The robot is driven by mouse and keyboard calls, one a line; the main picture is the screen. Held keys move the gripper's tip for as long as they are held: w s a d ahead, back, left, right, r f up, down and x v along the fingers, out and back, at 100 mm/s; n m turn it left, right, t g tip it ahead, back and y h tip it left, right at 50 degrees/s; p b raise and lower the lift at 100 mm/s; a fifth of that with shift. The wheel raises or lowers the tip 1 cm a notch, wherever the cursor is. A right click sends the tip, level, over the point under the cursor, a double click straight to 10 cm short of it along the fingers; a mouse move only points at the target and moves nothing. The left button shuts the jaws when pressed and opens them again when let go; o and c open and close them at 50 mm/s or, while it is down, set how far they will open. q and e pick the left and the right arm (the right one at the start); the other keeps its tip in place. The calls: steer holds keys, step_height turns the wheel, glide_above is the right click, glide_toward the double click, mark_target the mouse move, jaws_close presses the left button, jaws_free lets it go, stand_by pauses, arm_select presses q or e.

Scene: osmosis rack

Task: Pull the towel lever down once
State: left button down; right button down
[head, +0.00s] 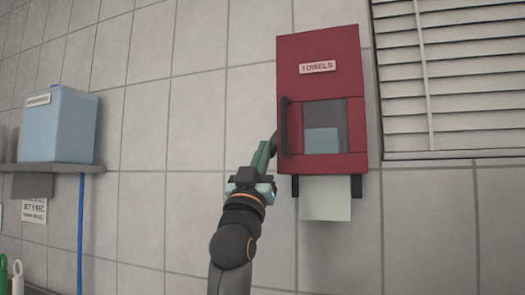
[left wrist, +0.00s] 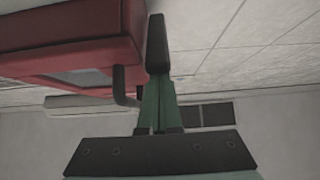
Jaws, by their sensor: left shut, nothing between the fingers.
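The red towel dispenser (head: 318,85) hangs on the tiled wall, labelled TOWELS, with a grey window and a white paper sheet (head: 325,200) hanging below. Its dark lever (head: 284,125) stands upright along the left edge of the front. My left gripper (head: 272,143), with green fingers and dark tips, is shut and empty, just left of the lever's lower part; I cannot tell whether they touch. In the left wrist view the shut fingers (left wrist: 157,50) point beside the red dispenser (left wrist: 75,50), with a dark bent bar (left wrist: 122,88), apparently the lever, to their left. My right gripper is not in view.
A blue box (head: 60,125) sits on a grey shelf (head: 55,168) at the left, with a blue vertical pipe (head: 81,235) below it. White window blinds (head: 450,75) are right of the dispenser. The wall between shelf and dispenser is bare.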

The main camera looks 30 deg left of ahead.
arm_select(q)
steer(key=shift+w+f, duration=0.25)
steer(key=shift+f, duration=0.2)
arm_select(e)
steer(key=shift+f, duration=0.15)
arm_select(q)
steer(key=shift+f, duration=0.15)
